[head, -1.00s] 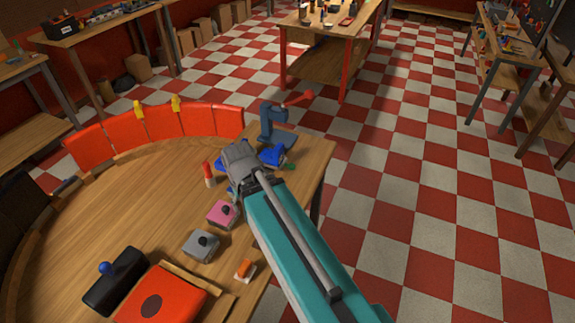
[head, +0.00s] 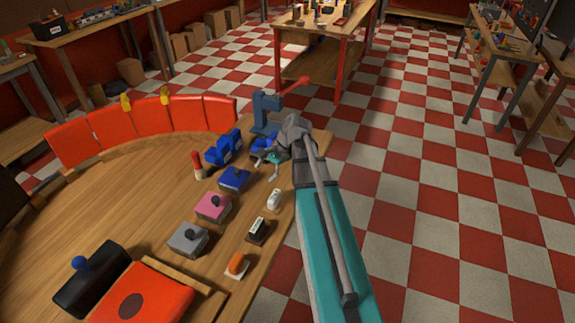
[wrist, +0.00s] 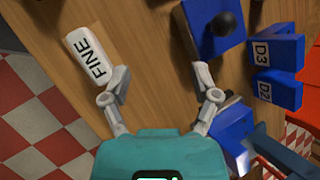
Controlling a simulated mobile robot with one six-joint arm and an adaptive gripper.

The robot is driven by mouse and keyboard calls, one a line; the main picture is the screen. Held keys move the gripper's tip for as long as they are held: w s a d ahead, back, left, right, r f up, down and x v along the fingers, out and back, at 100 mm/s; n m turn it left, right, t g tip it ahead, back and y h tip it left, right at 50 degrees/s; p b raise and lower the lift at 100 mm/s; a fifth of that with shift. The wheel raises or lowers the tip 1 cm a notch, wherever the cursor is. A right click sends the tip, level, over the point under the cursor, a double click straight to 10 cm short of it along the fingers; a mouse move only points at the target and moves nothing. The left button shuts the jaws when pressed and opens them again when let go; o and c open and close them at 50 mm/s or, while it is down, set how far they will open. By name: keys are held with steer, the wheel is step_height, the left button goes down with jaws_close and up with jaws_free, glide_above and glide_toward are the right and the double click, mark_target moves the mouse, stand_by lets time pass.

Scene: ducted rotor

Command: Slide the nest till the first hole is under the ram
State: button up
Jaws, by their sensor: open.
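The press with the ram is a dark blue frame (head: 264,112) with a red lever, at the far corner of the table in the head view. A blue part (head: 262,142), which looks like the nest, sits at its foot, partly hidden by my arm. It also seems to show in the wrist view (wrist: 233,147), beside my right finger. My gripper (head: 275,168) is open and empty above the table edge, just in front of the press. In the wrist view its fingers (wrist: 163,85) are spread over bare wood. The first hole and the ram tip cannot be made out.
A white block marked FINE (wrist: 88,55) lies left of my fingers. A blue block with a black knob (wrist: 213,28) lies ahead. Blue bins marked D3 and D2 (wrist: 275,70) stand to the right. A red-topped bottle (head: 198,166) stands nearby.

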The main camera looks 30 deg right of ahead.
steer(key=w+d+f+m+t+y+b, duration=0.1)
steer(key=d+m+b, duration=0.1)
steer(key=d, duration=0.2)
steer(key=w+d+f+m+t+b, duration=0.1)
steer(key=d+m, duration=0.2)
steer(key=d, duration=0.1)
steer(key=w+d+m+t+y+b, duration=0.1)
steer(key=d+m+b, duration=0.1)
steer(key=d, duration=0.2)
steer(key=shift+w+d+f+y+b, duration=0.2)
steer(key=shift+w+f+y+b, duration=0.1)
steer(key=shift+f+b, duration=0.1)
steer(key=d+m+t+b, duration=0.1)
steer(key=d+m, duration=0.1)
steer(key=d, duration=0.1)
steer(key=d+m+t+y+b, duration=0.1)
steer(key=d+m, duration=0.1)
steer(key=d, duration=0.2)
steer(key=d+m+b, duration=0.2)
steer(key=d, duration=0.2)
steer(key=shift+s+f+t+y, duration=0.1)
steer(key=shift+s+t+y, duration=0.05)
steer(key=shift+t+y, duration=0.2)
steer(key=shift+s+d+r+m+t, duration=0.1)
steer(key=shift+d+r+m+t, duration=0.15)
steer(key=shift+d, duration=0.3)
steer(key=shift+a+f, duration=0.1)
